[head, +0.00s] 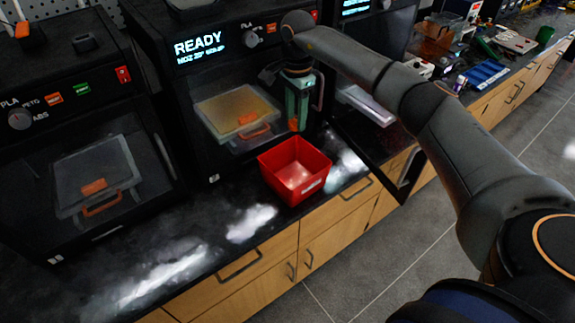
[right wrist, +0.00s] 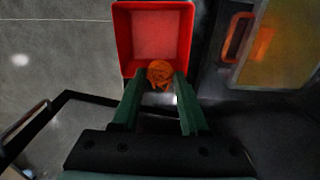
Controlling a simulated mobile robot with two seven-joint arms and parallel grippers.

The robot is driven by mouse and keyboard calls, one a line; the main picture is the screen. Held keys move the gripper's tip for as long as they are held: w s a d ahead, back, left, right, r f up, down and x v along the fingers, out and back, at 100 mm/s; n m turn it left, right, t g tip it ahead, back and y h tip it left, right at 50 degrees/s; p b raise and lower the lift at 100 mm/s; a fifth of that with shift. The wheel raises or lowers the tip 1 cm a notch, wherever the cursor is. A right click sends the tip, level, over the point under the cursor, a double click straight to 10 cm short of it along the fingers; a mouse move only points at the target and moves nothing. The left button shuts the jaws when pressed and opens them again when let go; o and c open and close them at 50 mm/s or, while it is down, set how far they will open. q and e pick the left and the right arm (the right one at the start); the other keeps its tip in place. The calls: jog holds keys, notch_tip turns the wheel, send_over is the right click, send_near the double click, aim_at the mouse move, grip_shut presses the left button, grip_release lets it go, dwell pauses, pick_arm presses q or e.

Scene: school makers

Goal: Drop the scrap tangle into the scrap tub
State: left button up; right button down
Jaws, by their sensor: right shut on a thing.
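The scrap tub is an open red square tub (head: 296,170) on the dark counter in front of the printer marked READY. It looks empty in the head view, and it also shows in the right wrist view (right wrist: 131,40). My right gripper (head: 294,122) points down just behind the tub's far edge. Its green fingers (right wrist: 156,88) are shut on the orange scrap tangle (right wrist: 160,73), which also shows at the fingertips in the head view (head: 293,125). In the right wrist view the tangle overlaps the tub's near edge. My left gripper is not in view.
The READY printer (head: 215,60) stands close behind the tub, with an orange-handled plate inside (head: 240,110). Its dark door (head: 375,150) stands open to the right. Another printer (head: 70,130) is at the left. The counter left of the tub is clear.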

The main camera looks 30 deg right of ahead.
notch_tip(320, 180, down, 6)
jog(key=b, duration=0.5)
jog(key=shift+r, duration=0.1)
jog(key=shift+c, duration=1.7)
grip_release()
notch_tip(320, 180, up, 13)
jog(key=shift+f, duration=0.2)
jog(key=shift+s, duration=0.1)
